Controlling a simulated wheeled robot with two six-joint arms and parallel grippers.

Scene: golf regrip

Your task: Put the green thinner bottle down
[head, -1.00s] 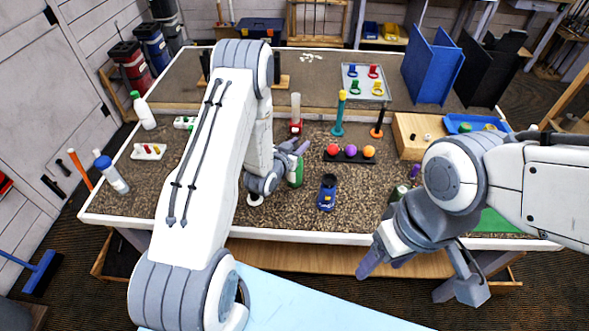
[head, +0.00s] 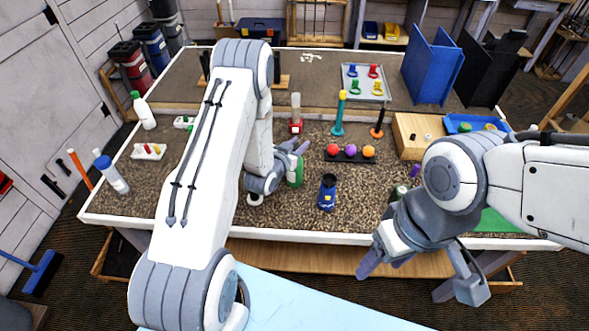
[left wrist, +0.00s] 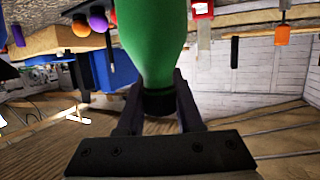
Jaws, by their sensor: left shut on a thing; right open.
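The green bottle (head: 296,171) is in my left gripper (head: 289,158), over the middle of the bench. In the left wrist view the green bottle (left wrist: 150,40) fills the upper middle. Its dark narrow end sits between the two fingers of my left gripper (left wrist: 160,100), which are shut on it. In the head view the gripper hides part of the bottle, and I cannot tell whether it touches the bench. My right gripper (head: 420,275) is open and empty at the bench's front edge, on the right.
A rack with red, purple and orange balls (head: 350,156) stands right of the bottle. A small blue object (head: 327,192) stands in front of the rack. White bottles with green (head: 144,112) and blue caps (head: 112,174) stand at the left. Speckled surface (head: 350,222) is bare in front.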

